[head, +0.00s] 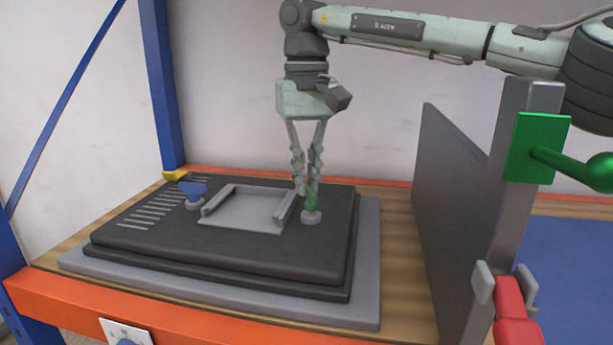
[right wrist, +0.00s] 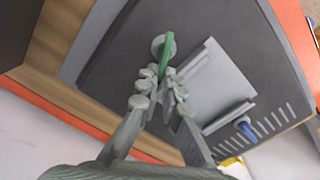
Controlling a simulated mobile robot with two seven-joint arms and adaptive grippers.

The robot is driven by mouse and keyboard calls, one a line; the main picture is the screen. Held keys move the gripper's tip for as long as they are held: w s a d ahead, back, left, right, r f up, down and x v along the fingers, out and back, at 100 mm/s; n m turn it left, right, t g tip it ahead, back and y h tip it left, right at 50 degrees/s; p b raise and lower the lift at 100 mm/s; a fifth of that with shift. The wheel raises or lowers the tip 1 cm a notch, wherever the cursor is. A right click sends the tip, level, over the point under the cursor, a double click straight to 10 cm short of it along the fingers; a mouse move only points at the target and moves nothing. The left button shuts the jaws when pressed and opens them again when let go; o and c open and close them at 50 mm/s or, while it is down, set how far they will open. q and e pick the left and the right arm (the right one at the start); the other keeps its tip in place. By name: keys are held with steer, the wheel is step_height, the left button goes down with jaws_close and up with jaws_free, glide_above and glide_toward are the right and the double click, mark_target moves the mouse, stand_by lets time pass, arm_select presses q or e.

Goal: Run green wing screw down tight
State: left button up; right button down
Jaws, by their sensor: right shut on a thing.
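The green wing screw (head: 311,202) stands upright in a round grey boss on the right side of the black TV back panel (head: 270,250). It also shows in the right wrist view (right wrist: 168,50). My right gripper (head: 306,189) points down over it, and its fingertips are shut on the screw's wing; in the right wrist view the fingertips (right wrist: 166,74) close around the near end of the wing. The fingers hide part of the wing. My left gripper is not in view.
A blue wing screw (head: 193,190) sits in another boss at the panel's left. A grey recessed bracket (head: 245,209) lies between the two screws. A grey upright board (head: 455,210) stands to the right, with a green knob (head: 600,172) and a red-handled part (head: 513,310).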

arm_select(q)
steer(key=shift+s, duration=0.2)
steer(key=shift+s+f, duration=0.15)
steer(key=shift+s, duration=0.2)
arm_select(e)
steer(key=shift+m, duration=0.3)
